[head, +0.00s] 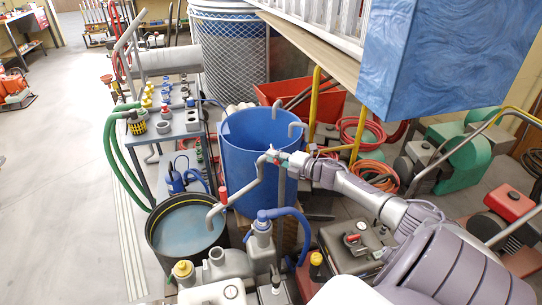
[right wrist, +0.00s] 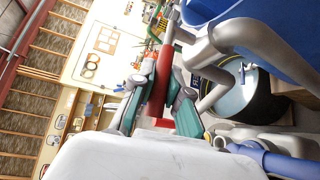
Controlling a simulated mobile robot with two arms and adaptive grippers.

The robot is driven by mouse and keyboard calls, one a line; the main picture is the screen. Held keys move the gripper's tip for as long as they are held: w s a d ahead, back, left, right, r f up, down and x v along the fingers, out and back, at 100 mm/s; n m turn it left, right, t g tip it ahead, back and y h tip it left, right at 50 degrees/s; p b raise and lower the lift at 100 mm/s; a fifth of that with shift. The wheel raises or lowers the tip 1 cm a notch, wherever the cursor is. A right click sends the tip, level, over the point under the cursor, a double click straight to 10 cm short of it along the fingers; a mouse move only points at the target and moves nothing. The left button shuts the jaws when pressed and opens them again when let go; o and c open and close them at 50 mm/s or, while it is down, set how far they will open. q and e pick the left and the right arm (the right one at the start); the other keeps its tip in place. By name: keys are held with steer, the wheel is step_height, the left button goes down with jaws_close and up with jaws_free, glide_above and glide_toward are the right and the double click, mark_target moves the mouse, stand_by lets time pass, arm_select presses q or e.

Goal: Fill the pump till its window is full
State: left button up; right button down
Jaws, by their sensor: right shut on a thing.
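My right gripper (head: 275,156) reaches in from the right, at the grey bent pipe (head: 240,192) in front of the blue barrel (head: 243,150). In the right wrist view its green-padded fingers (right wrist: 163,100) are shut on a red bar-shaped handle (right wrist: 161,80). The grey pipe bends down toward a round dark tub (head: 187,228) of bluish liquid; a red-capped part (head: 223,194) sits on it. A blue-topped unit with a hose (head: 262,224) stands below. I cannot tell which unit is the pump, and no window is readable. My left gripper is not in view.
Grey canisters (head: 212,291) crowd the front. A grey bench (head: 178,124) with small bottles stands at the left, with green hoses (head: 112,150) beside it. A large blue box (head: 453,55) hangs at upper right.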

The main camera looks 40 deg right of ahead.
steer(key=shift+s+d+f+n+y+b, duration=0.1)
steer(key=shift+s+d+n+y+b, duration=0.15)
steer(key=shift+n+y+b, duration=0.5)
steer(key=shift+g+y, duration=0.25)
steer(key=shift+g, duration=0.05)
steer(key=c, duration=1.1)
jaws_free()
steer(key=shift+c, duration=0.2)
steer(key=v, duration=1.2)
steer(key=shift+f, duration=0.1)
